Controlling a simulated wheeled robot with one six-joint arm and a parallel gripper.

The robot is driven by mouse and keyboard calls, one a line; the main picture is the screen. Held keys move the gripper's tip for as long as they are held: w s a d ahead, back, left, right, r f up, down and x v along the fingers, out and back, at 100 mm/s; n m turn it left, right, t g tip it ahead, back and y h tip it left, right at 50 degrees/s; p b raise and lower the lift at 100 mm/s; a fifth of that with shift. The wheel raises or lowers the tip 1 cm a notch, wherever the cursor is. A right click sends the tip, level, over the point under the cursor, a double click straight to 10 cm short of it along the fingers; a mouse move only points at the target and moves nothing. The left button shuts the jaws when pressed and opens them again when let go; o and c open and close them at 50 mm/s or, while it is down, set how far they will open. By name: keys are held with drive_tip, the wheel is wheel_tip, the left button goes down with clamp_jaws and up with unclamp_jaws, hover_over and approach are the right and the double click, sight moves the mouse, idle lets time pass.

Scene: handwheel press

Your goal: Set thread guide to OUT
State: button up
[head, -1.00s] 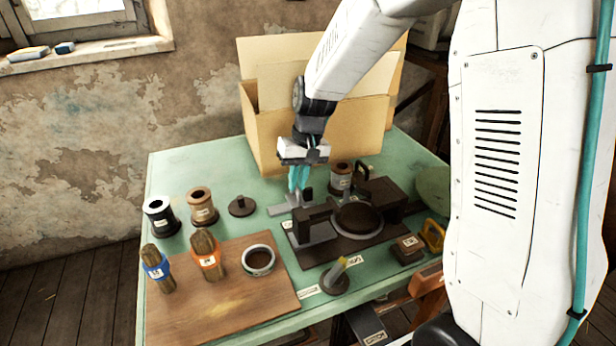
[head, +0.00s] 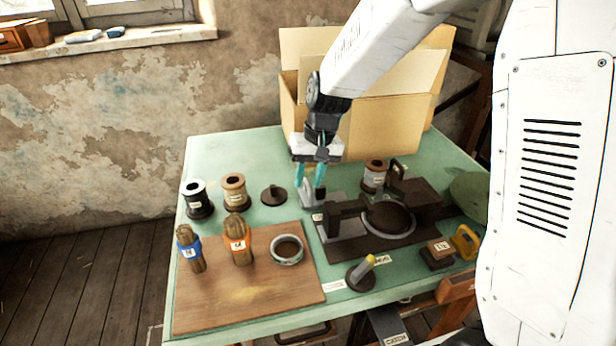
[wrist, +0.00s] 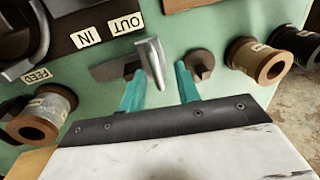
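The thread guide, a grey metal lever (wrist: 152,62) on a flat grey base (wrist: 112,69), stands beside the dark press. In the wrist view it rises between my two teal fingers, nearer the left one; I cannot tell whether it touches. My gripper (wrist: 160,78) is open. In the head view my gripper (head: 313,182) points down over the guide (head: 309,193), partly hiding it. The OUT label (wrist: 126,24) and the IN label (wrist: 86,38) lie on the press base edge. OUT is the nearer label to the lever.
The press (head: 368,238) stands right of the guide. A dark knobbed disc (head: 273,195), a brown spool (head: 235,192) and a black spool (head: 197,200) are to the left. A labelled spool (head: 373,175) and a cardboard box (head: 385,130) stand behind.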

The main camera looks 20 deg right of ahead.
wheel_tip(320, 180, up, 8)
drive_tip(key=d, duration=0.1)
drive_tip(key=shift+d+f, duration=0.15)
drive_tip(key=shift+f, duration=0.1)
drive_tip(key=s+d+r, duration=0.2)
drive_tip(key=s+d, duration=0.1)
drive_tip(key=s, duration=0.6)
drive_tip(key=s+d+r+t+h, duration=0.1)
drive_tip(key=s+d+r, duration=0.2)
drive_tip(key=s, duration=0.7)
drive_tip(key=s+d+r+h, duration=0.1)
drive_tip(key=s+d+r, duration=0.1)
drive_tip(key=s, duration=0.8)
drive_tip(key=shift+s+d+r, duration=0.15)
drive_tip(key=shift+s+d, duration=0.1)
drive_tip(key=shift+d, duration=0.6)
drive_tip(key=shift+o, duration=0.3)
